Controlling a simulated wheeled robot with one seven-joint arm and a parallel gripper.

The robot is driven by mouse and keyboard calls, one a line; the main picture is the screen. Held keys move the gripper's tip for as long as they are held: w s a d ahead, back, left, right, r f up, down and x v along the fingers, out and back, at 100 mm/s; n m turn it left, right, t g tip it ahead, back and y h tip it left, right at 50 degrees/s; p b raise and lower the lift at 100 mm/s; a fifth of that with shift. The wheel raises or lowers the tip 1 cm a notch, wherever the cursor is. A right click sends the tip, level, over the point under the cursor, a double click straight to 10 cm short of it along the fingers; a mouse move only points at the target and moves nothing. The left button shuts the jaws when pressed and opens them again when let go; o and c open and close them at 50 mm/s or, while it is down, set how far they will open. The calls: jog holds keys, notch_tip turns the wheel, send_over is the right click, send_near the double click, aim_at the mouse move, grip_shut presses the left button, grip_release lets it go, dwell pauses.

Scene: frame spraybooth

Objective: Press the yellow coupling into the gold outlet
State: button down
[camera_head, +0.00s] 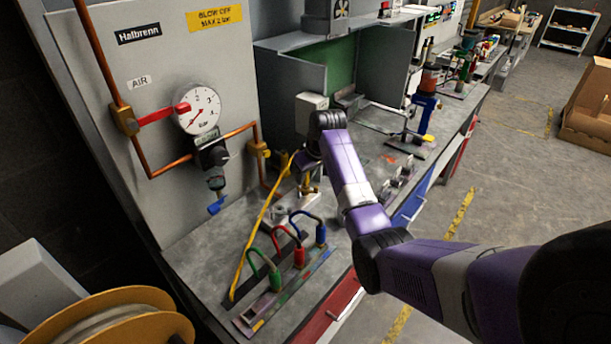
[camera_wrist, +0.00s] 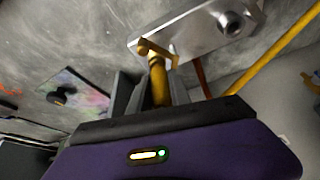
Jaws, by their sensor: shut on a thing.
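My gripper (camera_head: 309,176) is over the bench, right of the wall panel. In the wrist view, its jaws (camera_wrist: 153,88) are shut on a gold-yellow piece with a crossbar end, apparently the yellow coupling (camera_wrist: 157,62). It is held above a silver plate (camera_wrist: 200,35); whether they touch cannot be told. A yellow hose (camera_head: 262,222) rises from the bench toward the gripper; its join to the held piece is hidden. A gold fitting on the copper pipe, likely the gold outlet (camera_head: 259,149), is on the panel left of my gripper, apart from it.
Green, red and blue hose plugs (camera_head: 299,255) stand in a rack at the bench front. A grey booth (camera_head: 290,80) stands behind. A hose reel (camera_head: 110,318) is lower left.

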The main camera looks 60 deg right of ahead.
jog(key=shift+f, duration=0.3)
jog(key=c, duration=1.1)
grip_release()
jog(key=shift+r, duration=0.1)
jog(key=b+v, duration=0.1)
jog(key=v, duration=0.6)
jog(key=shift+s+r, duration=0.15)
jog(key=shift+r, duration=0.15)
jog(key=shift+s, duration=0.1)
